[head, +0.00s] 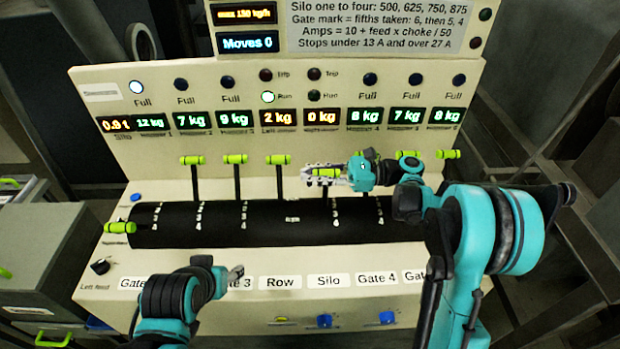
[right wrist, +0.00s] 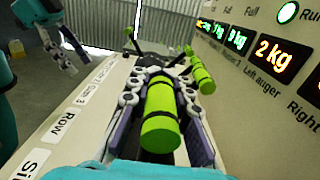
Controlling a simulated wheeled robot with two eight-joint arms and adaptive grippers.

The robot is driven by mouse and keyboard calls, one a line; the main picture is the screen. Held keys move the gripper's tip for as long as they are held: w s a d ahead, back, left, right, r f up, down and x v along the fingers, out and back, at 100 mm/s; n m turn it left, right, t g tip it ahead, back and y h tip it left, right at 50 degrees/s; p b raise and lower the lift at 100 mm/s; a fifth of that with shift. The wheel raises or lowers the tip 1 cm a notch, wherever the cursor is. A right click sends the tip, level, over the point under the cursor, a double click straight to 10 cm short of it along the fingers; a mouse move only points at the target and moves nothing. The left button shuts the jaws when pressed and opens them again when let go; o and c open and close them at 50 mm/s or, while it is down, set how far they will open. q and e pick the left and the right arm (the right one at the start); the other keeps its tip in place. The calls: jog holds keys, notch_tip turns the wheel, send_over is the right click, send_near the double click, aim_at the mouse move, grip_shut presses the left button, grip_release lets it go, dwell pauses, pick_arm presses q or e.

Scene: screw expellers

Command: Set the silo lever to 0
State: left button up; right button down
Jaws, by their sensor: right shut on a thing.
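The silo lever's green handle (head: 325,174) stands in the column above the "Silo" label (head: 324,281), tilted a little lower than the handles to its left. My right gripper (head: 324,178) is shut around this handle. In the right wrist view, the green handle (right wrist: 160,118) lies lengthwise between the fingers. The scale numbers beside this lever are largely hidden or too small to read. The display above it (head: 321,117) reads 0 kg. My left gripper (head: 236,273) is empty over the front labels, with its fingers apart in the right wrist view (right wrist: 62,58).
Neighbouring green-handled levers stand upright on the left, the nearest being the row lever (head: 277,160). Another handle (head: 365,155) is close on the right, partly behind my arm. A lowered lever (head: 120,228) is at far left. The black drum (head: 270,236) runs below them.

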jog(key=w, duration=0.3)
jog(key=shift+w+f+m, duration=0.25)
jog(key=shift+f+m, duration=0.05)
jog(key=c, duration=1.3)
grip_release()
jog(key=shift+s, duration=0.1)
jog(key=shift+c, duration=0.2)
jog(key=d, duration=1.2)
